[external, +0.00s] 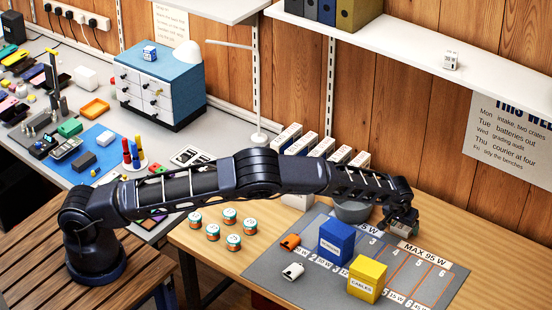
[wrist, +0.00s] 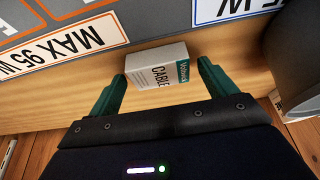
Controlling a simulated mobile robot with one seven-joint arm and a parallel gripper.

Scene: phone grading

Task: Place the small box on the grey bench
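A small white box with a teal end and the print "CABLE" (wrist: 158,70) lies on the wooden tabletop beside the grey mat in the wrist view. My gripper (wrist: 160,82) has its two green fingers apart on either side of the box, with slim gaps visible. In the external view my gripper (external: 402,222) is low over the mat's far right edge and mostly hides the box. The grey bench (external: 225,128) runs along the left and back, with many things on it.
A blue box (external: 336,241) and a yellow box (external: 367,278) stand on the printed grey mat (external: 325,293). A grey bowl (external: 353,212) is close to my gripper. Several small jars (external: 229,215) stand on the wooden table. A blue drawer cabinet (external: 160,75) stands on the bench.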

